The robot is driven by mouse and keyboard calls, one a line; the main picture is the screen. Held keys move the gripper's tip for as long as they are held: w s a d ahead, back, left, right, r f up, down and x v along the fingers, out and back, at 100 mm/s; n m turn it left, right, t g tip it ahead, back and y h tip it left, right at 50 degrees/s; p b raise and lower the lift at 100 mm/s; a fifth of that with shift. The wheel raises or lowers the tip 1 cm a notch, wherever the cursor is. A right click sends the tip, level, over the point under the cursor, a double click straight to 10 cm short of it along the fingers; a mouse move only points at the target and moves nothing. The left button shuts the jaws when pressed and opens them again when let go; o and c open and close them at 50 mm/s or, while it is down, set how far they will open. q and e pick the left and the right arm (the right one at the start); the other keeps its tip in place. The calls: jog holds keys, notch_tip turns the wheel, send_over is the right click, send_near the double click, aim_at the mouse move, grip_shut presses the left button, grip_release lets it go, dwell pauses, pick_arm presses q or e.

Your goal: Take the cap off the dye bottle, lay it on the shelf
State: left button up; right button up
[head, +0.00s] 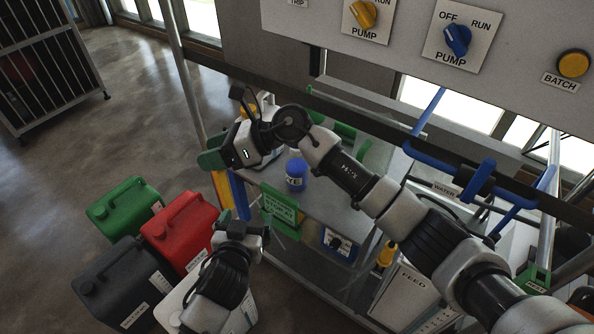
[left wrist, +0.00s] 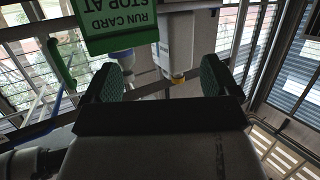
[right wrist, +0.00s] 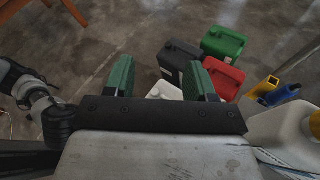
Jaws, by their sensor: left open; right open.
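My left gripper (head: 246,218) is lower, in front of the shelf's left end beside a green sign (head: 280,207). It is open and empty in the left wrist view (left wrist: 160,76).
Green (head: 124,203), red (head: 180,230) and black (head: 122,280) canisters stand on the floor at left, with a white one (head: 172,303) nearby. A control panel (head: 400,40) hangs above. A blue rail (head: 440,165) is at right.

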aim_at(293, 171)
jog(key=w+d+n+h, duration=0.1)
jog(key=w+d+h, duration=0.2)
jog(key=d+h, duration=0.1)
jog(key=w+d+r+n+h, duration=0.1)
jog(key=w+d+h, duration=0.2)
jog(key=d+h, duration=0.2)
jog(key=w+d+n+t+h, duration=0.1)
jog(key=w+d+n+h, duration=0.1)
jog(key=d+h, duration=0.3)
jog(key=shift+w+d+r, duration=0.2)
jog(key=shift+w+d, duration=0.2)
jog(key=shift+d, duration=0.2)
jog(key=shift+d+r, duration=0.15)
jog(key=shift+d, duration=0.15)
pick_arm(q)
jog(key=w+d+r+m+h, duration=0.1)
jog(key=w+d, duration=0.2)
jog(key=w, duration=0.1)
jog(key=w+d+r+m+t+h, duration=0.1)
jog(key=w+d+h, duration=0.1)
jog(key=w+d, duration=0.2)
jog(key=w+d+r+t+h, duration=0.1)
jog(key=w+d, duration=0.2)
jog(key=w, duration=0.2)
jog(key=shift+w+d+m+h, duration=0.1)
jog(key=shift+d+m+h, duration=0.05)
jog(key=shift+m+h, duration=0.2)
pick_arm(e)
jog(key=shift+w, duration=0.1)
